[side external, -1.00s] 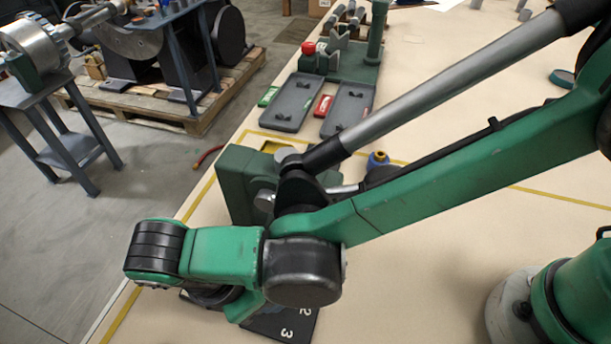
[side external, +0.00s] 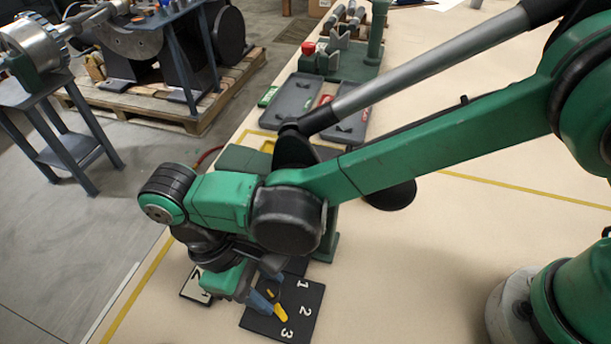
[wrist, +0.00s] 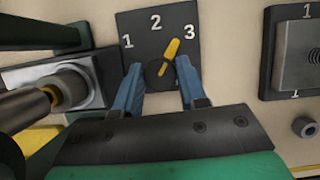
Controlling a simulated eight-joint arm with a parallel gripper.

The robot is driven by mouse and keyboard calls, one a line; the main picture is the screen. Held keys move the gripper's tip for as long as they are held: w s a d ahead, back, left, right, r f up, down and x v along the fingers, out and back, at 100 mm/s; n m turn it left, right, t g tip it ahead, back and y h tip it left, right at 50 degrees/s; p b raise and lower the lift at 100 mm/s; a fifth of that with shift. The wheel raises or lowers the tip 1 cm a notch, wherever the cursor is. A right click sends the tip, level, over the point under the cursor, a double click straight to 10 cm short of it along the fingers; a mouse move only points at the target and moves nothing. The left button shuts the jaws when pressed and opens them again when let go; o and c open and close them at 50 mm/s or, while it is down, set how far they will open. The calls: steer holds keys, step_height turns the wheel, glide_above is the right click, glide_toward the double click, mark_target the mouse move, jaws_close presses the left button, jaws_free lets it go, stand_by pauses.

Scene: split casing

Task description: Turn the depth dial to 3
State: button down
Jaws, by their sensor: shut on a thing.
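The depth dial is a small dark knob with a yellow pointer (wrist: 172,48) on a dark plate (wrist: 137,22) marked 1, 2 and 3. In the wrist view the pointer aims up and right, between 2 and 3, nearer 3. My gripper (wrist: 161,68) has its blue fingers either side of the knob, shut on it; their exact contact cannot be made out. In the side external view my gripper (side external: 268,290) is low over the plate (side external: 312,322), and the yellow pointer (side external: 280,312) shows past the fingers, aimed toward the 3.
Another dark-framed plate (wrist: 267,50) with a 1 mark is right of the dial in the wrist view. A grey block (wrist: 95,85) and a cylinder (wrist: 62,88) stand close on the left. Two grey trays (side external: 292,95) lie farther back.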

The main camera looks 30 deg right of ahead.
steer(key=shift+m, duration=0.4)
steer(key=shift+c, duration=2.4)
jaws_free()
steer(key=shift+v, duration=2.85)
steer(key=shift+w, duration=0.1)
